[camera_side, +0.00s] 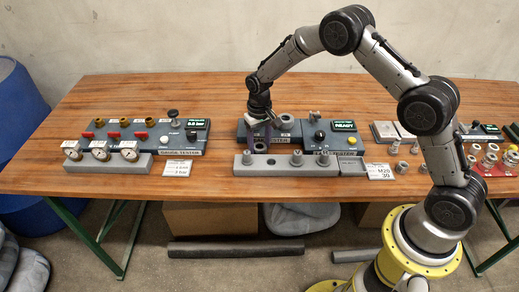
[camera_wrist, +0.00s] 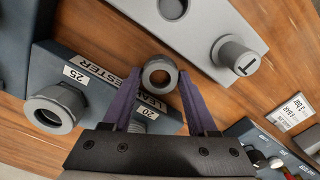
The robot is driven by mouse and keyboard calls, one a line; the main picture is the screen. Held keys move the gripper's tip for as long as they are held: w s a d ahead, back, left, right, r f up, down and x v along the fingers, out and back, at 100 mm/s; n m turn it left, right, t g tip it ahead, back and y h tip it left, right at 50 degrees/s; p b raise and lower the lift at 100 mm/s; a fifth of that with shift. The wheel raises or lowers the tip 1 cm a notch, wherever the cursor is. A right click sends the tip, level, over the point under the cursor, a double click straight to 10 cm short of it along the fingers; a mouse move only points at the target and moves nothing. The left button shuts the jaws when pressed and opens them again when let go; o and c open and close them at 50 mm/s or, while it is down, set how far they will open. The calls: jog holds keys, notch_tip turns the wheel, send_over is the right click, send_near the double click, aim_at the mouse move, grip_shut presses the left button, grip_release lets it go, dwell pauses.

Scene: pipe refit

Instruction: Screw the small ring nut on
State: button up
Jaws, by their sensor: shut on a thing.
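The small ring nut (camera_wrist: 160,75) is a grey ring with a dark opening, between my purple fingertips in the wrist view. My gripper (camera_wrist: 159,80) is shut on it. In the side view my gripper (camera_side: 260,140) points down at the left part of the leak tester (camera_side: 345,133), and the nut is too small to make out. A larger grey ring fitting (camera_wrist: 55,108) sits by the label 25.
A grey bar (camera_side: 237,166) with several upright plugs stands in front of the leak tester; one plug (camera_wrist: 235,55) shows close in the wrist view. A pressure tester (camera_side: 150,135) with gauges is at left. Loose fittings (camera_side: 490,155) lie at right. Bare wood separates the two testers.

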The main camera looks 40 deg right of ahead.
jog(key=shift+r, duration=0.15)
jog(key=shift+r, duration=1.4)
jog(key=shift+r, duration=1.25)
jog(key=shift+s, duration=0.1)
